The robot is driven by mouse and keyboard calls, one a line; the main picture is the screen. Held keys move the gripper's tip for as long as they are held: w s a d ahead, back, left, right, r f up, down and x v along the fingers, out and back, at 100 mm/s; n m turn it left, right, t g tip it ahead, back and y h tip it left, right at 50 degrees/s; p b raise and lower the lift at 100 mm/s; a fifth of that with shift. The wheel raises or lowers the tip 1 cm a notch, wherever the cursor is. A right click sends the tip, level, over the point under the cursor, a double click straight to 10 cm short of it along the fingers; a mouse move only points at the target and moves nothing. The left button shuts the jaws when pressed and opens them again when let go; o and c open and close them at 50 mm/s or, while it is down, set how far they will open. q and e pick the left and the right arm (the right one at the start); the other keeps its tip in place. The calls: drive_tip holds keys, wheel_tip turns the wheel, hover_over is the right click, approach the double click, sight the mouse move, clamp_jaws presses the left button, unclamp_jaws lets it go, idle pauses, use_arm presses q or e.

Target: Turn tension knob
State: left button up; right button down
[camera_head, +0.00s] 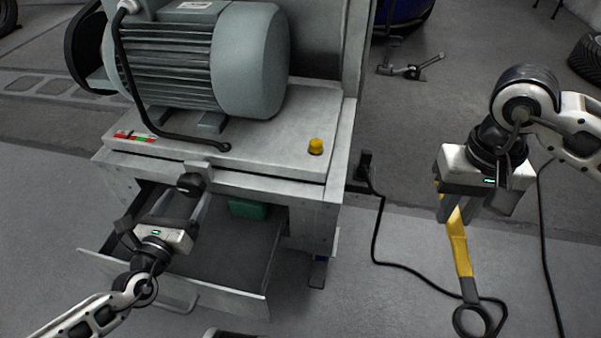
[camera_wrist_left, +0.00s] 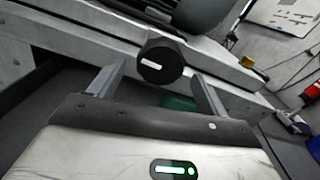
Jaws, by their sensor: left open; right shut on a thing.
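The tension knob (camera_head: 190,184) is a dark round knob with a white mark, on the front edge of the machine's bench below the grey motor. In the left wrist view the knob (camera_wrist_left: 161,60) lies between and just beyond the open fingers. My left gripper (camera_head: 186,207) is open in front of the knob, a finger on either side; I cannot tell whether either touches it. My right gripper (camera_head: 468,212) is shut on a yellow-handled tool (camera_head: 459,248) that hangs down with a dark ring at its lower end.
An open drawer (camera_head: 262,276) lies under my left gripper, with a green thing (camera_head: 249,209) at its back. A yellow button (camera_head: 316,146) sits on the bench top. The grey motor (camera_head: 200,62) stands on the bench. A black cable (camera_head: 378,232) runs over the floor.

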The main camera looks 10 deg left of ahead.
sight(189, 192)
use_arm(q)
drive_tip(key=shift+w+d, duration=0.15)
drive_tip(key=shift+w, duration=1.75)
use_arm(e)
drive_tip(key=shift+f, duration=0.4)
use_arm(q)
drive_tip(key=c, duration=1)
drive_tip(key=shift+m, duration=0.3)
use_arm(e)
drive_tip(key=shift+r, duration=0.1)
